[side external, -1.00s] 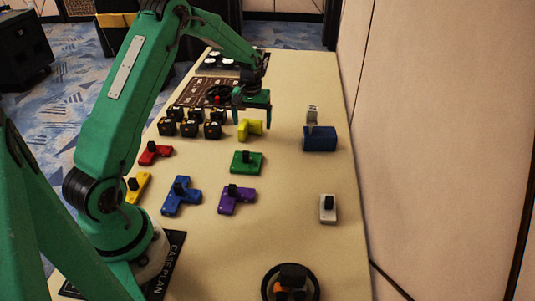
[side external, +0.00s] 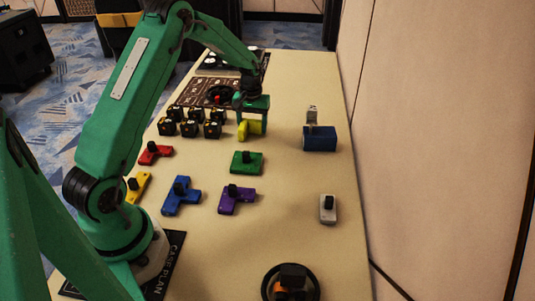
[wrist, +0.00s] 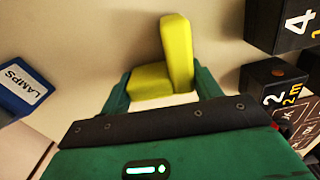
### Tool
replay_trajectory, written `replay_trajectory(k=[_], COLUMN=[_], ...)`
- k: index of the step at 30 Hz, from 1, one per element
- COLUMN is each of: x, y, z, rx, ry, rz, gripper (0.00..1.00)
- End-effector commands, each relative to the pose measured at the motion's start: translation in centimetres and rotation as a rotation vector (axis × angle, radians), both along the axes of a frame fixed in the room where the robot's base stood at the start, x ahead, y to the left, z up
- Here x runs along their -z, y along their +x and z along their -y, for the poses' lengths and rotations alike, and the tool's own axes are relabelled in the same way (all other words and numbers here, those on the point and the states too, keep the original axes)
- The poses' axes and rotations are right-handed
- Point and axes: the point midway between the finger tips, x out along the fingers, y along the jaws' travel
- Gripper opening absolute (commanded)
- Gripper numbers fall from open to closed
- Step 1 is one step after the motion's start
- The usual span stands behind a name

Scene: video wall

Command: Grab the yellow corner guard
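The yellow corner guard (side external: 251,129) is an L-shaped piece on the cream table, in front of the black cubes' right end. My gripper (side external: 254,120) is down over it, with a green finger on each side. In the wrist view the guard (wrist: 177,52) has a tall slab on the right and a lower block on the left. The lower block lies between the fingertips of my gripper (wrist: 160,84). The fingers are apart and close to the guard's sides; firm contact is not clear. Part of the guard is hidden by the gripper in the side view.
Several black numbered cubes (side external: 189,129) stand close left of the guard. Green (side external: 247,163), purple (side external: 237,201), blue (side external: 181,197) and red (side external: 155,153) pieces lie nearer.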

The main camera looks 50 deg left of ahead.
Motion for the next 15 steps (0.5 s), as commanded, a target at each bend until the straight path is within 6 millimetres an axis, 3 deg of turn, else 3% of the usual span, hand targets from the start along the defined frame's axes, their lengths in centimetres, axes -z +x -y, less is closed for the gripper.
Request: replay_trajectory(k=[15], x=[-1.1], y=[0.0], z=[0.0], rx=[0.0], ry=[0.001], rz=[0.001], gripper=[0.41])
